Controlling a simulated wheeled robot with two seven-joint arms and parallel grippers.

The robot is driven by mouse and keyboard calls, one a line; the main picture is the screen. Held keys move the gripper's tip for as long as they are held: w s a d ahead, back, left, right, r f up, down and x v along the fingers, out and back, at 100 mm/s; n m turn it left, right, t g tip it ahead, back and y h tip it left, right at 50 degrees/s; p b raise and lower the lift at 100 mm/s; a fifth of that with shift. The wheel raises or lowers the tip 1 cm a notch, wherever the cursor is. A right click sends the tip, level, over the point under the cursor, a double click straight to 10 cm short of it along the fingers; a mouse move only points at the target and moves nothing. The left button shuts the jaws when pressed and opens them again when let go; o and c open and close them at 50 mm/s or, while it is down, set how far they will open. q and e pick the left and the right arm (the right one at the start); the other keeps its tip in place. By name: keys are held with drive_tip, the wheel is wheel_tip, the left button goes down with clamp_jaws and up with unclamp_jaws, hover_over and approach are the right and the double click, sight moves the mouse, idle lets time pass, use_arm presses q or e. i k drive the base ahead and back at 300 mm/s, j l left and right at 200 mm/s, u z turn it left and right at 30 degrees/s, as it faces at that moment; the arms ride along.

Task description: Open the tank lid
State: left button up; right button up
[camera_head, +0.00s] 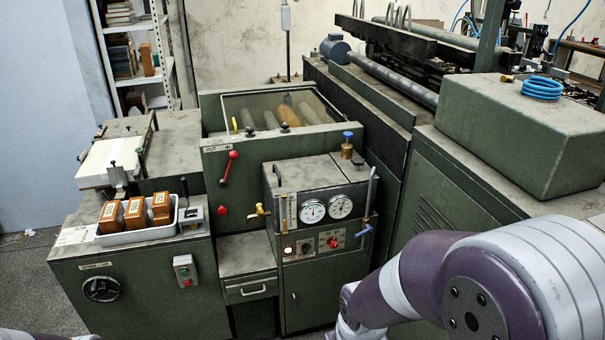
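A green tank unit (324,280) with two round gauges stands in the middle of the machine. Its flat grey top, which looks like the tank lid (315,172), lies level and appears closed. A small black handle (277,176) stands at its left edge, and a brass fitting with a blue knob (347,144) stands at its back right. My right arm comes in from the lower right, in front of the machine; its gripper is out of the frame or hidden. Only a sliver of my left arm shows at the bottom left, without its gripper.
A glass-topped feeder (265,110) with rollers is behind the tank. A red lever (229,168) is at its left, and a blue-handled valve (364,231) is at its right. A white tray (150,235) of brown boxes sits on the left bench. A large green housing (525,135) stands right.

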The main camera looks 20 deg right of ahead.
sight(316, 172)
drive_tip(key=i+z, duration=0.3)
drive_tip(key=i, duration=0.2)
drive_tip(key=i+j+z, duration=0.1)
drive_tip(key=i+z, duration=0.15)
drive_tip(key=i, duration=0.3)
drive_tip(key=i+j+z, duration=0.3)
drive_tip(key=i, duration=0.2)
drive_tip(key=i+j+z, duration=0.3)
drive_tip(key=i, duration=0.2)
